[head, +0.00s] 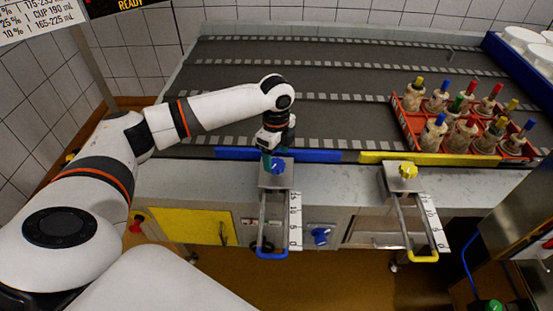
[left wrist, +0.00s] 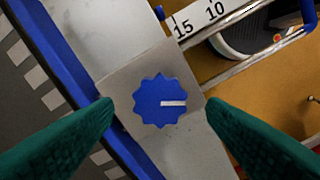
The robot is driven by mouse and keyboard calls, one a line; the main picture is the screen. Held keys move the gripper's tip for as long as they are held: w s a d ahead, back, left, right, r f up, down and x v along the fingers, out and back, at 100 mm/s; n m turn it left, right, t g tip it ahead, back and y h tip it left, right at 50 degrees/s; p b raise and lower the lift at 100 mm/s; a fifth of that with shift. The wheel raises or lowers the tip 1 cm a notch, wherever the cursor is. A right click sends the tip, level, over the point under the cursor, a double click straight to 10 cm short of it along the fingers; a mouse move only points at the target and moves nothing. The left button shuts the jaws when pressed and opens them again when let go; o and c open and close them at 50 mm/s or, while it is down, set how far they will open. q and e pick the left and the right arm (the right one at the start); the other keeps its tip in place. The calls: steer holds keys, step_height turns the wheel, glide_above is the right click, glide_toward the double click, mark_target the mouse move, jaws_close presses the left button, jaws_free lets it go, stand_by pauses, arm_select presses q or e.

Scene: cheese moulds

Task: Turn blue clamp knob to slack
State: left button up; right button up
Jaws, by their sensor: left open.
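The blue clamp knob (left wrist: 161,101) is a scalloped disc with a white pointer line. It sits on a grey metal plate (left wrist: 125,75) and its line points right in the left wrist view. In the head view the blue knob (head: 278,167) shows at the front edge of the conveyor, just below my left gripper (head: 272,155). In the left wrist view my left gripper (left wrist: 160,112) is open, with one green finger on each side of the knob and visible gaps between. I cannot tell the fingers' height over the knob. My right gripper is not in view.
A yellow knob (head: 408,171) sits on a similar clamp to the right. Blue (head: 322,155) and yellow (head: 430,159) rails run along the conveyor edge. A scale (head: 295,222) lies beside the blue-handled rod. A red crate (head: 405,118) of bottles stands at right on the conveyor (head: 330,80).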

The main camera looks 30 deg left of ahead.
mark_target(276, 169)
arm_select(q)
step_height(276, 169, down, 2)
steer(key=shift+f, duration=0.3)
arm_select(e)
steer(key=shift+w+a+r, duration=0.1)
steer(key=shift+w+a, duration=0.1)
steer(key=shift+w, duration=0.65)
